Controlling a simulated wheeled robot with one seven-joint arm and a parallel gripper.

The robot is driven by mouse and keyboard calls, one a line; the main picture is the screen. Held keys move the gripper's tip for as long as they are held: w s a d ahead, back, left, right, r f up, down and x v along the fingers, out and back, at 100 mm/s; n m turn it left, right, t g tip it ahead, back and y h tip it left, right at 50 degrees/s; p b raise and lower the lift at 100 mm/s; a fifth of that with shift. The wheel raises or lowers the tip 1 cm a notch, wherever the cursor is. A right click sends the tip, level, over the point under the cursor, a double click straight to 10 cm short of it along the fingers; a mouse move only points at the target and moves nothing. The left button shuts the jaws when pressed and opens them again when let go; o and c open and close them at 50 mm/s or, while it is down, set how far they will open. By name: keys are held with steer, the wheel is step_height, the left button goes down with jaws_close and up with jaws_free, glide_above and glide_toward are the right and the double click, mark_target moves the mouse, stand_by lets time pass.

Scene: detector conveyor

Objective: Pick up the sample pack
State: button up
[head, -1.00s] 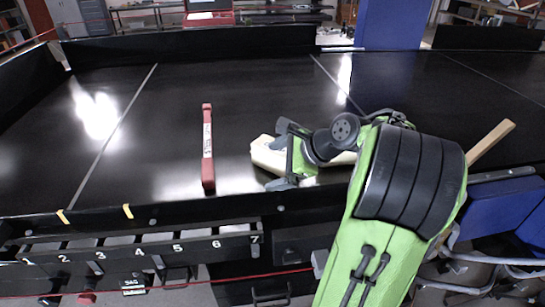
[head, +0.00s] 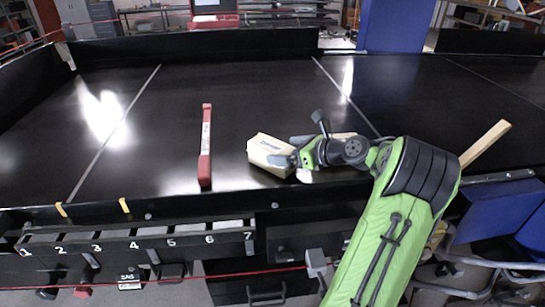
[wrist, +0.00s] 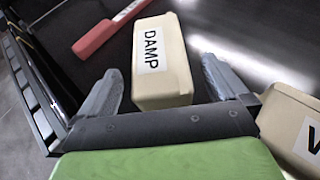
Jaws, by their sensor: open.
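A beige pack (head: 268,150) with a white label lies on the black belt, just left of my gripper (head: 294,140) in the head view. In the wrist view this pack (wrist: 162,85) reads "DAMP" and its near end lies between my two fingers. My gripper (wrist: 165,72) is open, with a gap visible on the pack's right side; I cannot tell whether either finger touches it. A second beige pack (wrist: 292,125) sits just outside the right finger, its label cut off by the frame edge. My gripper partly hides it in the head view.
A red bar (head: 205,150) lies on the belt to the left. A black rail with numbered slots (head: 140,243) runs along the front edge. The belt's far side is clear.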

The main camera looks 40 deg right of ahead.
steer(key=x, duration=0.4)
steer(key=shift+s, duration=0.3)
steer(key=shift+c, duration=0.2)
steer(key=shift+r, duration=0.1)
steer(key=shift+c, duration=1.2)
steer(key=c, duration=1.2)
